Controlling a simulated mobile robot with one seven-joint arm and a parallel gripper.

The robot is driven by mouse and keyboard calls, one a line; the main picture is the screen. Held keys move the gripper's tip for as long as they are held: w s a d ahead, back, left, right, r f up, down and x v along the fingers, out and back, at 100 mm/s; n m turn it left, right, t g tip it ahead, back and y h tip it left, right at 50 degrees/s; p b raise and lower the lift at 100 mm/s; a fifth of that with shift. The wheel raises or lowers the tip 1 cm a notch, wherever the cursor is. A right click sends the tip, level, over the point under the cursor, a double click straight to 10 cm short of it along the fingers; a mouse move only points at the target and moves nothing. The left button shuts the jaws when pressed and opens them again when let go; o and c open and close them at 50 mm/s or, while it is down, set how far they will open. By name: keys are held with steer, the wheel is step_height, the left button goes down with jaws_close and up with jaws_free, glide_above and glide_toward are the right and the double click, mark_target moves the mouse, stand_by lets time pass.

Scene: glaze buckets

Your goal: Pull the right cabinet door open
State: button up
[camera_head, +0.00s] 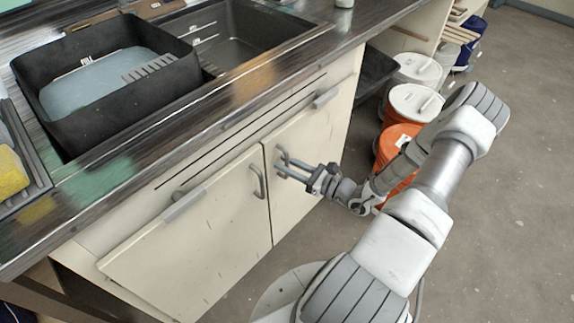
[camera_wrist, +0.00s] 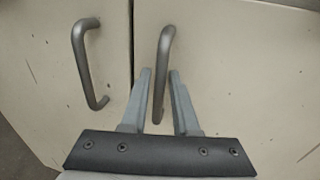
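The right cabinet door (camera_head: 312,140) is a cream panel under the counter and looks closed, with a narrow dark gap along its left edge. Its grey bar handle (camera_wrist: 166,52) stands upright near that edge; in the head view it is partly hidden by my fingers. My gripper (camera_head: 284,165) is at this handle. In the wrist view my gripper (camera_wrist: 160,75) is open, with one finger on each side of the handle's lower part. I see a gap between the handle and the right finger; contact on the left is unclear.
The left door (camera_head: 205,235) looks closed, with its own handle (camera_head: 258,181) close by. An orange bucket (camera_head: 392,148) and white-lidded buckets (camera_head: 413,101) stand right of the cabinet, behind my arm. A black tub (camera_head: 105,110) sits on the counter. The floor in front is clear.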

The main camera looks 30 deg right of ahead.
jaws_close()
stand_by(1.4)
